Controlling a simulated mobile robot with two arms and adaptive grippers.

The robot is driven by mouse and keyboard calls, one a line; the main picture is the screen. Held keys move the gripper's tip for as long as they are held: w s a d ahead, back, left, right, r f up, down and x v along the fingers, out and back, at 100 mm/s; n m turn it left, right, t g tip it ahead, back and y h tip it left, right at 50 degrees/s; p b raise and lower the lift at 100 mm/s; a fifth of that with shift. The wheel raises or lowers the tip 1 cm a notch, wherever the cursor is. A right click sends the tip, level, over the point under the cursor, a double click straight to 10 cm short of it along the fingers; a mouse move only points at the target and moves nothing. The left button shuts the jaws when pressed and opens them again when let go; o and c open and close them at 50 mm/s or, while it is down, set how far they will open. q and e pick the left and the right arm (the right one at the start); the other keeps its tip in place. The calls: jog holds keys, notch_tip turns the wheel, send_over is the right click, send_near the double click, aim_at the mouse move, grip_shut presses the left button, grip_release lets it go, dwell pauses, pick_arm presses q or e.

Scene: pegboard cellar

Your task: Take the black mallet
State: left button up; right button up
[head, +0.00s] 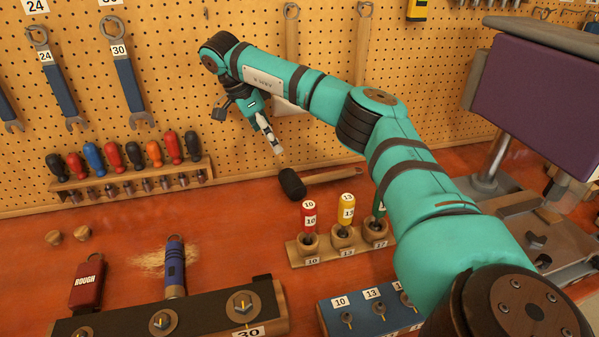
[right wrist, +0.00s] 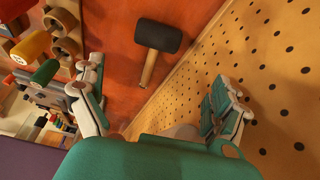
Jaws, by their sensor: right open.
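The black mallet (head: 291,183) lies on the orange-red bench top close to the pegboard, its dark head to the left and its wooden handle pointing right. In the right wrist view the mallet (right wrist: 158,36) shows beyond the fingers, its handle pointing down between them. My right gripper (head: 275,146) is above and slightly left of the mallet, apart from it. In its wrist view the right gripper (right wrist: 158,76) is open, its two fingers wide apart with nothing between them. My left gripper is not in view.
A screwdriver rack (head: 130,176) is fixed along the pegboard (head: 235,150) at left. A block with coloured-handled tools (head: 340,242) stands in front of the mallet. A bolt tray (head: 205,312) and blue block (head: 362,313) are nearer. A metal machine is at right.

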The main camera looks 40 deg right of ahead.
jog(key=b, duration=0.1)
send_near(295, 176)
jog(key=x, duration=0.2)
jog(key=p+x, duration=0.1)
jog(key=x, duration=0.2)
jog(key=shift+w+f, duration=0.2)
jog(key=shift+f, duration=0.1)
jog(key=shift+s+d+f, duration=0.1)
jog(key=shift+s+f, duration=0.05)
jog(key=shift+f, duration=0.3)
jog(key=p+x, duration=0.1)
jog(key=x, duration=0.3)
jog(key=shift+s+d, duration=0.2)
jog(key=shift+d, duration=0.05)
jog(key=shift+d+f, duration=0.2)
jog(key=shift+f, duration=0.25)
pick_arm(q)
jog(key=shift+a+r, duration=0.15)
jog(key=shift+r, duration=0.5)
pick_arm(e)
jog(key=c, duration=1.3)
